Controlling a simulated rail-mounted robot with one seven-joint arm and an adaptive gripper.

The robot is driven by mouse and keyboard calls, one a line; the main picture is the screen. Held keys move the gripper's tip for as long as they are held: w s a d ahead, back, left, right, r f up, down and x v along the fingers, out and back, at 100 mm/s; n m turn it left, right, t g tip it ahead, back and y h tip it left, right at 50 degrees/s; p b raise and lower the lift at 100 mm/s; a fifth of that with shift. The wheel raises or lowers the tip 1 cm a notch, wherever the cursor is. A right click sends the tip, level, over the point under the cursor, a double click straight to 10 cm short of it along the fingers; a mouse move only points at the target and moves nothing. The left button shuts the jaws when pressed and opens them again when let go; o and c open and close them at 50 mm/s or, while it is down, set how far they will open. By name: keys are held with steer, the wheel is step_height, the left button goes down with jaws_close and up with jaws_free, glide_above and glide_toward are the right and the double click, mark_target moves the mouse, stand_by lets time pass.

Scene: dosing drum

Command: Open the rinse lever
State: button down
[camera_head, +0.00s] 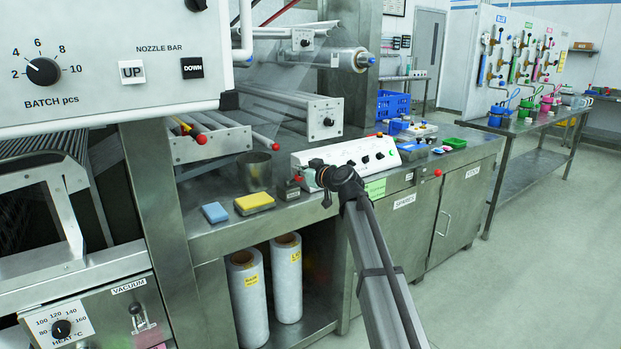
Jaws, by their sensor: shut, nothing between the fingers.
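No lever that I can read as the rinse lever shows; labels on the far stations are too small to read. My gripper (322,180) is at the end of my arm, in front of the white control box with dark knobs on the steel bench. It is small and dark, shut and empty. I cannot tell whether it touches the box. Far off at the upper right, a pale panel carries blue (490,58), green (520,60) and pink (545,62) stations with handles and hoses, well away from my gripper.
The steel bench (225,238) holds a blue sponge (215,212), a yellow sponge (254,203) and a metal cup (254,170). A machine panel with a batch dial (43,71) fills the upper left. Film rolls (247,300) stand below. The floor (520,270) at right is clear.

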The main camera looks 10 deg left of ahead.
steer(key=shift+s+d+f+b, duration=0.1)
steer(key=shift+s+f+b, duration=0.2)
steer(key=shift+b, duration=0.15)
steer(key=shift+w+r, duration=0.1)
stand_by(0.4)
steer(key=r, duration=0.1)
steer(key=a+r, duration=0.1)
steer(key=r+p, duration=0.1)
steer(key=r, duration=0.1)
steer(key=shift+w+a, duration=0.35)
steer(key=shift+w, duration=0.05)
steer(key=f+v, duration=0.1)
steer(key=v, duration=0.9)
steer(key=shift+s, duration=0.1)
